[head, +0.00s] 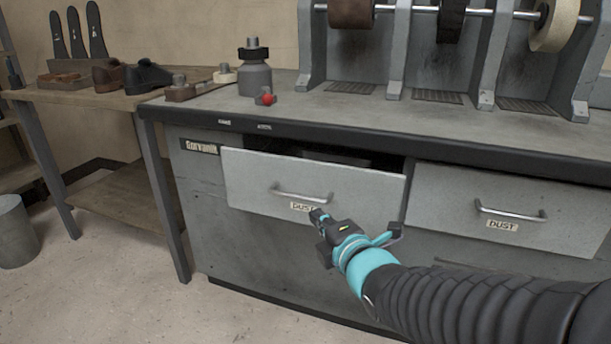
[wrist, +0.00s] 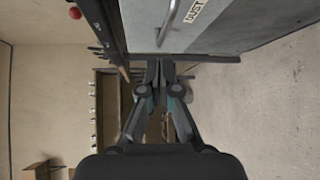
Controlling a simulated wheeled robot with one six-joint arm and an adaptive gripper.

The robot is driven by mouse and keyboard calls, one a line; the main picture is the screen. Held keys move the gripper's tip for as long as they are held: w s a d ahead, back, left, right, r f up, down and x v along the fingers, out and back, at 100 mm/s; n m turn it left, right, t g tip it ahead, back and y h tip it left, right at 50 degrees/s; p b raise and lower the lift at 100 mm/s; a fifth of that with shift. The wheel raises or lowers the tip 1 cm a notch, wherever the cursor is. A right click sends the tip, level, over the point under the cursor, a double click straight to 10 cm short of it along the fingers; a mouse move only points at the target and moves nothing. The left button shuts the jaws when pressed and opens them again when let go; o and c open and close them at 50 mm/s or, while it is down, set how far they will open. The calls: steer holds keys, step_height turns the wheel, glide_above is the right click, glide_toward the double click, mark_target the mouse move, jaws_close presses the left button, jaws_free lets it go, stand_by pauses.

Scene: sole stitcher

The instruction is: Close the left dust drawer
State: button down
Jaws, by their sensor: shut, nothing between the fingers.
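The left dust drawer (head: 250,185) is pulled partly out of the grey cabinet, with a dark gap showing behind its front's top edge. Its front has a bar handle (head: 300,195) and a DUST label. My gripper (head: 318,214) is shut and empty, in front of the drawer's lower part, just right of the label. In the wrist view the closed fingertips (wrist: 160,64) show near an edge of the grey drawer front (wrist: 235,25). The handle (wrist: 168,20) lies beyond them. I cannot tell whether the fingers touch the drawer.
The right dust drawer (head: 470,222) looks shut. The bench top (head: 330,110) carries a grey bottle (head: 255,80), a red-knobbed part (head: 266,98) and the machine's rollers. A wooden table (head: 100,98) with shoes stands left. A bin (head: 15,232) stands on otherwise open floor.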

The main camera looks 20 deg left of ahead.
step_height(320, 180, up, 3)
steer(key=t+y, duration=0.1)
steer(key=m, duration=0.1)
glide_toward(295, 166)
steer(key=x, duration=0.3)
steer(key=p+x, duration=0.1)
steer(key=x, duration=0.1)
steer(key=shift+s+a, duration=0.35)
steer(key=shift+w, duration=0.8)
steer(key=w+b, duration=0.1)
steer(key=w, duration=0.8)
steer(key=shift+d+b, duration=0.35)
steer(key=shift+d, duration=0.05)
steer(key=shift+r, duration=0.2)
